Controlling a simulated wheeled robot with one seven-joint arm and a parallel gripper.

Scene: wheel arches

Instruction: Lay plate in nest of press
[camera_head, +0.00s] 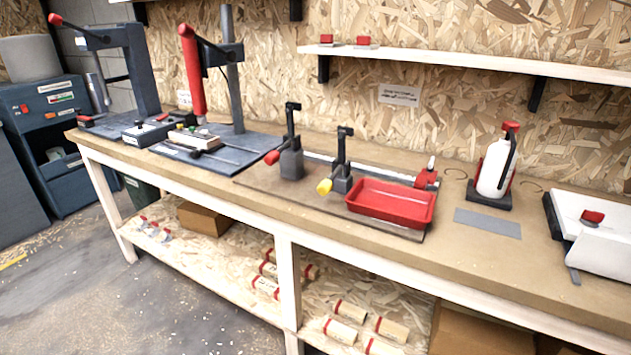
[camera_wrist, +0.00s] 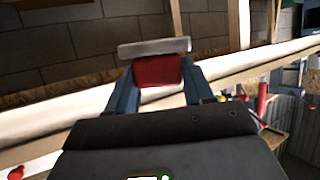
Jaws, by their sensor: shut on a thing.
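In the wrist view my gripper (camera_wrist: 158,80) is shut on the red grip of a plate (camera_wrist: 154,47). The plate shows as a pale grey strip seen nearly edge-on beyond the red grip (camera_wrist: 158,71). My gripper cannot be made out in the head view. Two dark presses stand at the left end of the bench. One has a blocky frame (camera_head: 138,65) and a red-tipped lever; the other has a round column (camera_head: 234,90) and a thick red lever (camera_head: 192,75). I cannot tell which part is the nest.
A red tray (camera_head: 392,203) and two clamps (camera_head: 291,158) occupy the bench middle. A white bottle (camera_head: 494,168) and white equipment (camera_head: 598,243) stand right. Two red-topped pieces (camera_head: 327,40) lie on the wall shelf (camera_head: 470,66). Bare bench shows near a grey mat (camera_head: 487,223).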

